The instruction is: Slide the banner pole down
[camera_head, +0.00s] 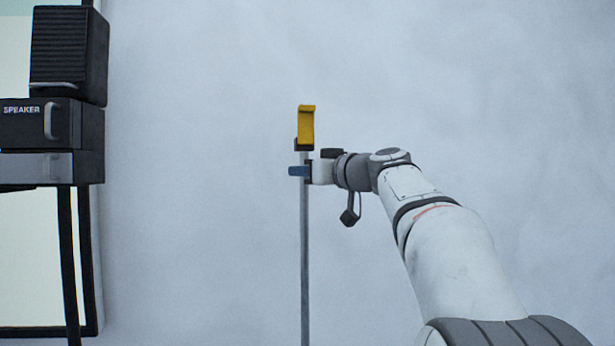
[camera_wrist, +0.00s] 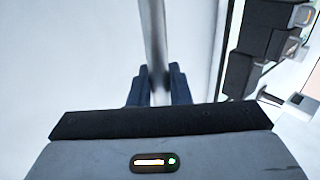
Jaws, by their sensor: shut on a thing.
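The banner pole (camera_head: 305,255) is a thin grey upright rod in the head view, with a yellow hooked piece (camera_head: 306,125) on a dark block at its top. My gripper (camera_head: 300,172) reaches in from the right, and its blue fingers are at the pole just below the dark block. In the wrist view the pole (camera_wrist: 154,40) runs between the two blue fingers (camera_wrist: 158,88), which are shut on it. The pole's lower end is out of the head view.
A black speaker (camera_head: 68,50) stands on a box marked SPEAKER (camera_head: 40,122) at the left, on a dark-legged stand. Dark boxes (camera_wrist: 262,45) also show at the right of the wrist view. The space around the pole looks clear against a pale grey background.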

